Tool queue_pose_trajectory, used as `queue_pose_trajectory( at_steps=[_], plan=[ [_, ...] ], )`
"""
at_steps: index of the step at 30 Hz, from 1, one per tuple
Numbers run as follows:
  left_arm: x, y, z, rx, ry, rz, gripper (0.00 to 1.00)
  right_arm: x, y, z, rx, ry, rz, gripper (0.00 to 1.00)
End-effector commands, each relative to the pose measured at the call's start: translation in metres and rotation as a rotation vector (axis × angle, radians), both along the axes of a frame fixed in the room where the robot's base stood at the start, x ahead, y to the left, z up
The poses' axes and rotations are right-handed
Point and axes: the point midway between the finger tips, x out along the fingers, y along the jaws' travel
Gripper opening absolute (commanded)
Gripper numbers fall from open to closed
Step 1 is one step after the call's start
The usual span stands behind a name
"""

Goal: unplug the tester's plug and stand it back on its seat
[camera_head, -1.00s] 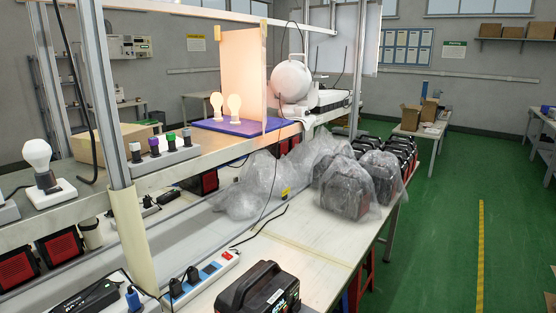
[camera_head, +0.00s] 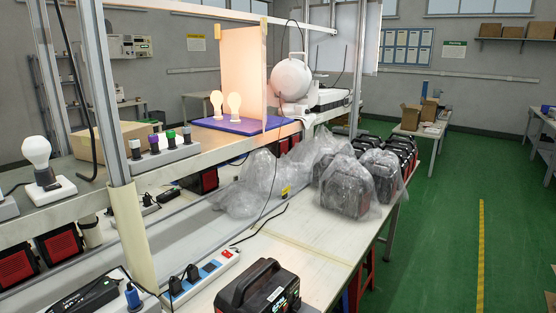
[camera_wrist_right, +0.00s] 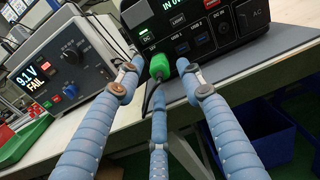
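In the right wrist view a green plug (camera_wrist_right: 159,66) sits in a socket on the front of a black power station (camera_wrist_right: 190,30), its cable hanging down. The tester (camera_wrist_right: 68,58), a grey box reading "9.1 V FAIL", stands to the left. My right gripper (camera_wrist_right: 162,78) has its blue fingers spread, with tips on both sides of the plug and a gap to it on each side. I cannot tell whether any finger touches it. The plug's seat cannot be made out. A black power station (camera_head: 262,287) also shows at the bottom of the head view. My left gripper is in no view.
A power strip (camera_head: 205,277) with black plugs lies left of the station in the head view. Bagged power stations (camera_head: 348,188) stand farther along the bench. A shelf with lit bulbs (camera_head: 234,104) runs above. A green floor aisle (camera_head: 440,230) is clear at right.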

Motion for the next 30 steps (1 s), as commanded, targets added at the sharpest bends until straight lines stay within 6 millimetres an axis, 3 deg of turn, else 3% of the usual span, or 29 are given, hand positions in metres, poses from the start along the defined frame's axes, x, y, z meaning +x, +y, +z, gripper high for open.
queue_pose_trajectory(
  at_steps=[6,12,30],
  plan=[
    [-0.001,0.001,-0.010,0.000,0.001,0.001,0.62,0.017,0.024,-0.001,0.000,-0.003,0.002,0.38],
    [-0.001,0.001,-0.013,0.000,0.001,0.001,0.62,0.025,0.035,-0.001,0.000,0.000,0.001,0.38],
    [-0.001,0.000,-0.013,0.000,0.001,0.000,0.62,0.027,0.036,0.000,0.001,0.001,0.000,0.38]
  ],
)
